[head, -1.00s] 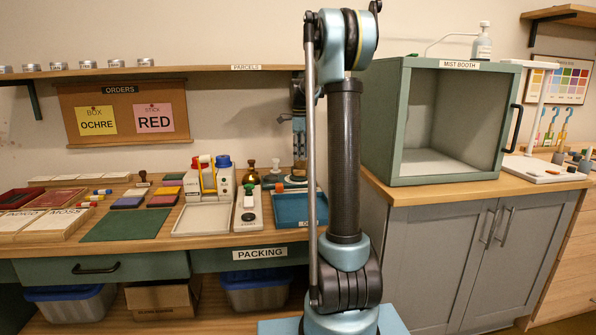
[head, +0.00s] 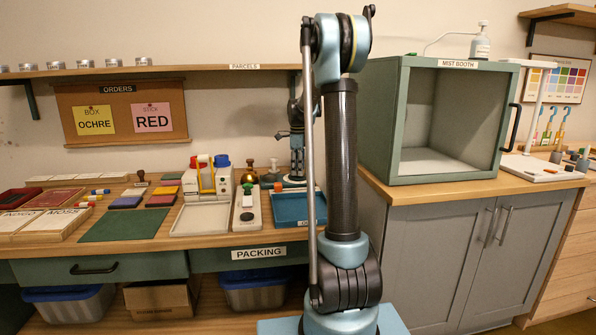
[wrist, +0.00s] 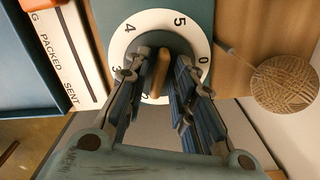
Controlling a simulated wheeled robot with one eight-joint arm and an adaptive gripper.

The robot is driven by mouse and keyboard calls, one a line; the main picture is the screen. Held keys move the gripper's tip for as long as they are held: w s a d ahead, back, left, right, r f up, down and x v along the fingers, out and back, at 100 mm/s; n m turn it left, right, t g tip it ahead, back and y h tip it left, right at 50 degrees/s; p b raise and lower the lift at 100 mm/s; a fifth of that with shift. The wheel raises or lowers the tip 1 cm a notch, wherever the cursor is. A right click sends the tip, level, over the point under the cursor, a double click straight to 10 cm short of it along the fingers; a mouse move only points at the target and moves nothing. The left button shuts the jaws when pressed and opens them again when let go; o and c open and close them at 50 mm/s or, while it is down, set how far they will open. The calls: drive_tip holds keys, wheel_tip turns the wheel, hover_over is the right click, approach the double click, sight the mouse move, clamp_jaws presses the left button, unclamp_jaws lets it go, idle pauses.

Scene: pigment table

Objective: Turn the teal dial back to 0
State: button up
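The teal dial has a white number ring (wrist: 155,18) on a teal base (wrist: 188,7) in the wrist view. The digits 4, 5 and 0 are readable; the 3 is partly covered. A wooden bar (wrist: 158,72) stands out at its middle, its lower end towards a mostly hidden digit at the ring's bottom. My gripper (wrist: 160,68) is open, one finger on each side of the bar, with gaps showing.
A board marked PACKED and SENT (wrist: 70,62) and a blue tray (wrist: 35,75) lie left of the dial. A twine ball (wrist: 285,85) lies to its right.

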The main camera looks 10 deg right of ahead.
clamp_jaws()
drive_tip(key=shift+n, duration=0.4)
drive_tip(key=n, duration=0.4)
drive_tip(key=shift+w+d+n, duration=0.1)
drive_tip(key=shift+n, duration=0.3)
drive_tip(key=n, duration=1)
drive_tip(key=shift+n, duration=0.4)
drive_tip(key=n, duration=0.5)
drive_tip(key=shift+n, duration=0.3)
drive_tip(key=shift+o, duration=2.2)
unclamp_jaws()
